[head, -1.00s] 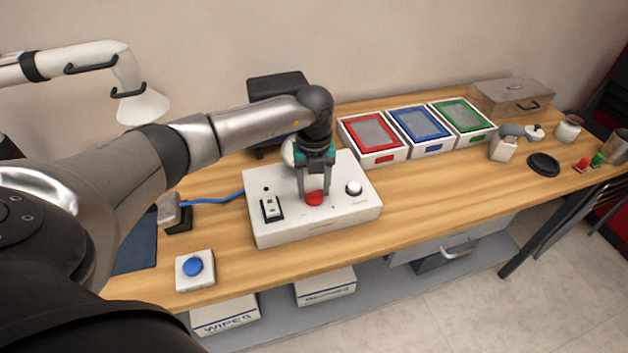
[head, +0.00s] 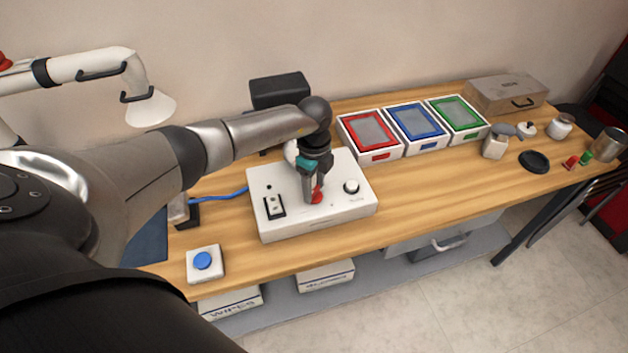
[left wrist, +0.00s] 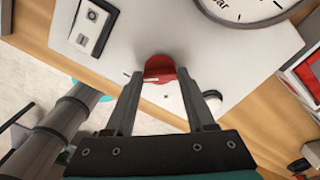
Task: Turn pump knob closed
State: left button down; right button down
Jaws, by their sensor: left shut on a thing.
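The pump unit (head: 330,222) is a white box on the wooden table, with a red knob (head: 317,196) on its top. My left gripper (head: 312,197) comes down from above and is shut on the red knob. In the left wrist view the red knob (left wrist: 160,69) sits between the two fingertips, and a white mark shows on it. A white knob (head: 351,187) and a black switch panel (head: 274,206) are also on the box top. A gauge dial (left wrist: 246,8) shows at the top of the left wrist view. My right gripper is not in view.
A blue button on a white base (head: 206,264) stands at the front left. Red, blue and green framed trays (head: 414,148) stand behind to the right. A metal case (head: 506,96) and small jars are at the far right. The table's front right is clear.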

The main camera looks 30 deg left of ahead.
aim_at(314, 190)
pick_arm(q)
jog(key=shift+n+p, duration=0.3)
jog(key=shift+n, duration=0.4)
jog(key=shift+c, duration=1.2)
grip_release()
notch_tip(314, 190, up, 15)
jog(key=shift+r, duration=0.1)
